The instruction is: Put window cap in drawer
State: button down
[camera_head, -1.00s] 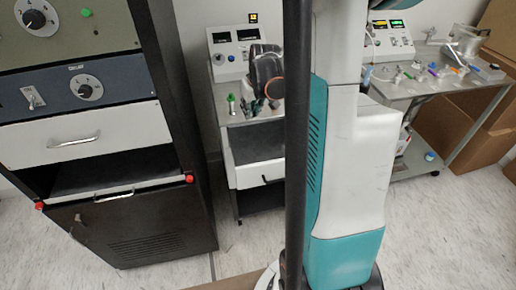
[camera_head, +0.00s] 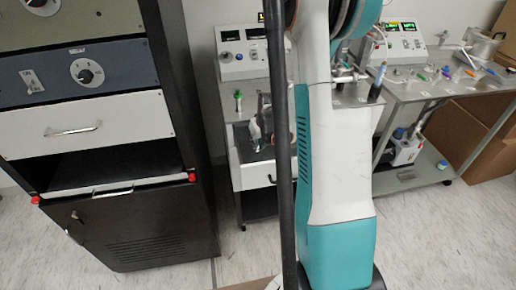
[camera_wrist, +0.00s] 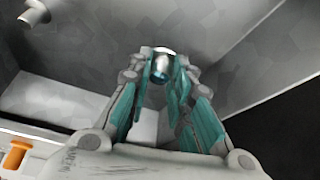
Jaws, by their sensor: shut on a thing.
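In the wrist view the teal fingers of my gripper (camera_wrist: 161,75) are shut on a small shiny, rounded piece with a dark blue lower part, the window cap (camera_wrist: 161,62). It sits between the fingertips. Beyond it are light grey inner walls and floor, apparently of the drawer (camera_wrist: 85,100). In the head view the white-fronted drawer (camera_head: 250,174) under the middle bench is pulled open. The cap cannot be made out there.
A dark cabinet (camera_head: 160,225) with an open shelf and red knobs stands at left. The middle bench carries a control box (camera_head: 243,60) and a green-topped part (camera_head: 238,101). A right bench (camera_head: 440,90) holds small fittings. An orange part (camera_wrist: 15,155) shows at the wrist view's lower left.

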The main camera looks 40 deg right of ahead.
jog(key=shift+f, duration=1.05)
jog(key=shift+f+b, duration=0.2)
jog(key=shift+b, duration=0.2)
jog(key=c, duration=1.4)
grip_release()
jog(key=shift+c, duration=0.2)
jog(key=shift+r, duration=0.2)
jog(key=shift+r+p, duration=0.3)
jog(key=shift+p, duration=0.05)
jog(key=p+v, duration=0.4)
jog(key=v, duration=0.7)
jog(key=shift+r, duration=0.2)
jog(key=shift+s, duration=0.15)
